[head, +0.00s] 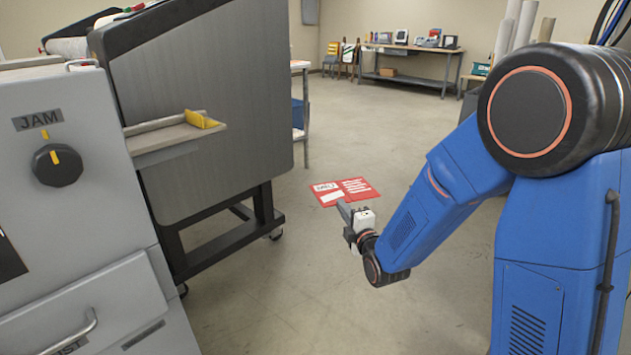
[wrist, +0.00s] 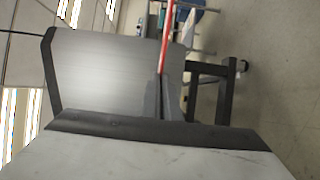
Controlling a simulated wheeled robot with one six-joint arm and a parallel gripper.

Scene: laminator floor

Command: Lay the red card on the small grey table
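The red card (head: 360,186) has white printed panels and is in the middle of the head view, off the floor at the tip of my gripper (head: 345,212). In the wrist view the card (wrist: 166,35) shows edge-on as a thin red strip. It runs up from between the fingers of my gripper (wrist: 166,98), which are closed on its edge. No small grey table is clearly seen. A narrow table (head: 299,66) stands partly hidden behind the dark slanted panel, and I cannot tell whether it is the one named.
A grey machine with a JAM knob (head: 58,165) stands at the left. A grey ledge (head: 160,137) with a yellow piece juts out beside it. The dark slanted panel (head: 215,90) stands on a wheeled frame. A long workbench (head: 400,48) is at the back. The middle floor is clear.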

